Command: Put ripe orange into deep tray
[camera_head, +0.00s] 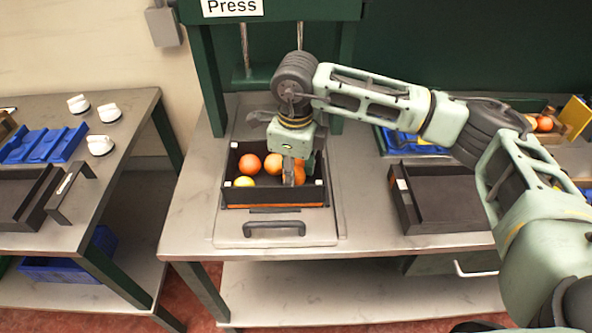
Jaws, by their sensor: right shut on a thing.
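A black box (275,197) stands on the middle table under the press and holds several fruits. Two orange fruits, one at the left (249,164) and one in the middle (272,164), lie in it, with a yellower one (244,181) near the front left corner. My right gripper (294,174) points down into the right side of the box and is shut on an orange (299,175), partly hidden by the fingers. An empty black tray (445,200) lies on the table to the right. My left gripper is not in view.
The press's green post (212,80) stands behind the box. A metal plate with a dark handle (274,229) lies in front. A left table holds a blue tray (45,145), white knobs (100,145) and another black tray (25,195). Far right is a crate with oranges (544,124).

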